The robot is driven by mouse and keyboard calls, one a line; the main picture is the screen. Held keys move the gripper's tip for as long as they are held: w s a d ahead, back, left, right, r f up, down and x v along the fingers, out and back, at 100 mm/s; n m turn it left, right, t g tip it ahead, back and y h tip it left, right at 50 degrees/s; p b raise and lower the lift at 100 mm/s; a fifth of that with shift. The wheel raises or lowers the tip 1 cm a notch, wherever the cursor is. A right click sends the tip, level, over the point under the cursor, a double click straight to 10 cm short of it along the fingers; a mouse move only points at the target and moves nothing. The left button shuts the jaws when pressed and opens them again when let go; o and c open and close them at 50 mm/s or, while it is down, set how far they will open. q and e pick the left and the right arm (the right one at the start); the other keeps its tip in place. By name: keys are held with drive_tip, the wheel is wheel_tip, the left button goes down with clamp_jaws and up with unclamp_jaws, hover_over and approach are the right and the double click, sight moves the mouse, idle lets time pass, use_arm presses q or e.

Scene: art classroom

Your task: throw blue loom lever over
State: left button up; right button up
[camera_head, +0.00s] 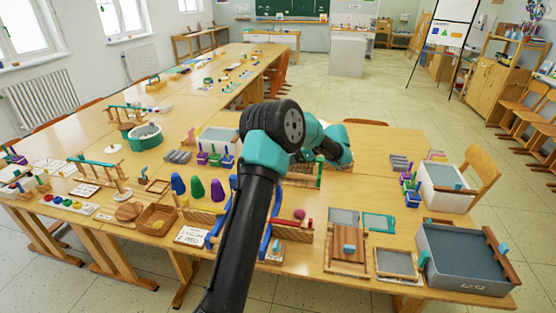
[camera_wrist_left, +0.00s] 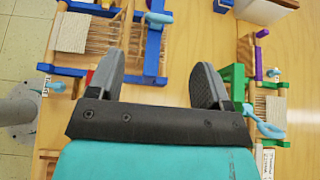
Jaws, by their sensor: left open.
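The blue-framed loom (camera_head: 265,236) stands near the table's front edge in the head view, partly hidden behind my left arm. In the left wrist view the blue loom (camera_wrist_left: 66,71) is at upper left, with white threads and a blue upright bar (camera_wrist_left: 153,51) that may be the lever. My left gripper (camera_wrist_left: 158,82) is open and empty, its fingers spread above the table. The bar's lower end is between the fingers in the picture; I cannot tell the height gap. A green-framed loom (camera_wrist_left: 236,88) with a purple bar (camera_wrist_left: 258,62) is to the right. My right gripper is out of view.
A wooden frame (camera_head: 348,262) and a grey bin (camera_head: 465,258) are to the right. Bare tabletop (camera_wrist_left: 185,40) shows between the looms.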

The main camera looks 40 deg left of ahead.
use_arm(q)
drive_tip(key=v, duration=0.3)
drive_tip(key=shift+w+d+r, duration=0.15)
drive_tip(key=shift+w+d, duration=0.1)
drive_tip(key=shift+d, duration=0.05)
